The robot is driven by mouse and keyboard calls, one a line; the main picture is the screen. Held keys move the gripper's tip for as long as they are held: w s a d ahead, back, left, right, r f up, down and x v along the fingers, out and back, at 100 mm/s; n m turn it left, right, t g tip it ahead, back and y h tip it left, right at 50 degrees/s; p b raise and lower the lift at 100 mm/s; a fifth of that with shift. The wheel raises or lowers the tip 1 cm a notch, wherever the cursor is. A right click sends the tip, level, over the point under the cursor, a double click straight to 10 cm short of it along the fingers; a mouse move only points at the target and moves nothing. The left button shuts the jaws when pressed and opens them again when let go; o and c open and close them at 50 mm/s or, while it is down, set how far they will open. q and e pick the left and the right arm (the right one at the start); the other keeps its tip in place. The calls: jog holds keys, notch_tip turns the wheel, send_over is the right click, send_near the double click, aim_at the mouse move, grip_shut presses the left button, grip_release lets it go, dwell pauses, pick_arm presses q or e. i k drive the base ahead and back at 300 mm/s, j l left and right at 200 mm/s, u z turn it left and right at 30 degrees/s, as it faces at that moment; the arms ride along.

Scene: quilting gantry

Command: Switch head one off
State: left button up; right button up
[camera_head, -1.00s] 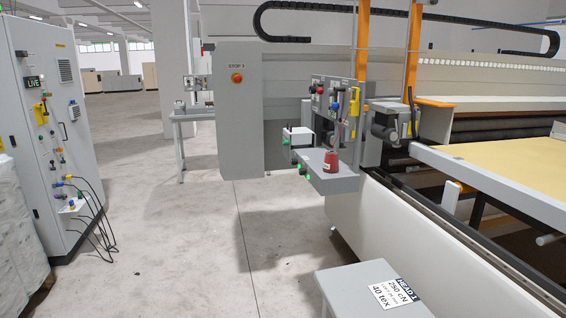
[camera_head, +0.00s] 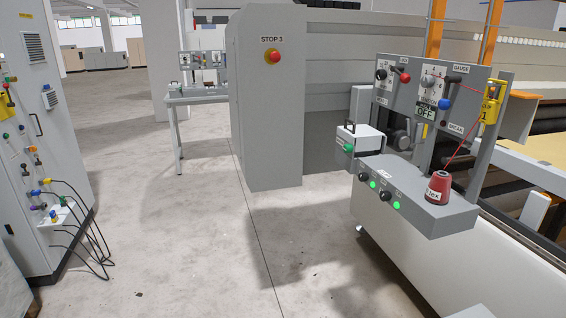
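A grey head station stands at the right, with an upright panel (camera_head: 465,130) and a shelf box (camera_head: 440,218) below. The panel carries a black knob (camera_head: 380,74), a red knob (camera_head: 405,77), a dial (camera_head: 429,82) and a blue knob (camera_head: 445,104). A small dark plate on it (camera_head: 424,112) appears to read OFF. A yellow part (camera_head: 491,100) at the panel's right edge seems marked 1. The shelf front has two black knobs, one at the left (camera_head: 364,178), and two lit green lights, one at the right (camera_head: 396,205). Neither gripper is in view.
A red thread cone (camera_head: 438,187) stands on the shelf, its thread running up. A white box with a green button (camera_head: 349,148) sits at its left. A grey cabinet (camera_head: 268,120) bears a red STOP 3 button (camera_head: 273,56). The floor (camera_head: 170,240) in front is clear.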

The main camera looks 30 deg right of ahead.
aim_at(363, 177)
jog(key=i+j+z, duration=0.1)
jog(key=i+z, duration=0.15)
jog(key=i, duration=0.2)
jog(key=i+j+z, duration=0.15)
jog(key=i+z, duration=0.15)
jog(key=i, duration=0.15)
jog(key=i+j+z, duration=0.25)
jog(key=i, duration=0.15)
